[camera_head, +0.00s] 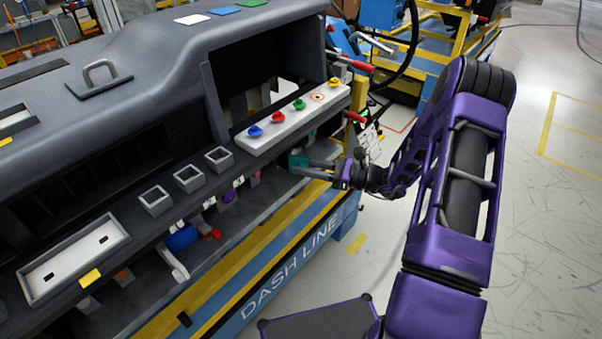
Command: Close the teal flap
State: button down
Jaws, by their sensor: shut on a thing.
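The teal flap (297,160) shows as a small teal piece under the right end of the dashboard module, below the white panel with coloured knobs. My gripper (306,168) reaches in from the right, with its fingers pointing left at the teal piece. The fingers are shut on the flap. Much of the flap is hidden by the fingers and the ledge above, so its exact angle cannot be told.
The white knob panel (293,118) juts out just above my gripper. Red-handled levers (355,117) stand close on the right. A blue and yellow rail (290,245) runs along the front below. Small parts, including a blue one (181,238), hang under the ledge. Open floor lies right.

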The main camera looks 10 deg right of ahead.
aim_at(294, 160)
jog(key=n+g+b, duration=0.1)
jog(key=g, duration=0.1)
jog(key=w+n+g+y+b, duration=0.1)
jog(key=n+g, duration=0.1)
jog(key=d+n+g+y+b, duration=0.1)
jog(key=g, duration=0.2)
jog(key=shift+w+f+n, duration=0.3)
jog(key=shift+w+n, duration=0.1)
jog(key=shift+w+d+r+n+g+b, duration=0.1)
jog(key=shift+w+n+g+b, duration=0.15)
jog(key=shift+n+g, duration=0.55)
jog(key=shift+w+a+n+g+b, duration=0.15)
jog(key=shift+n+g, duration=0.25)
jog(key=shift+g, duration=0.75)
jog(key=shift+w+d+r+n+g+b, duration=0.15)
jog(key=shift+w+n+g+b, duration=0.15)
jog(key=shift+n+g, duration=0.5)
jog(key=shift+f+g, duration=0.1)
jog(key=shift+g, duration=0.45)
jog(key=c, duration=0.7)
grip_release()
jog(key=shift+w+r, duration=0.15)
jog(key=shift+r, duration=0.1)
jog(key=shift+m+t, duration=0.3)
jog(key=shift+t, duration=0.3)
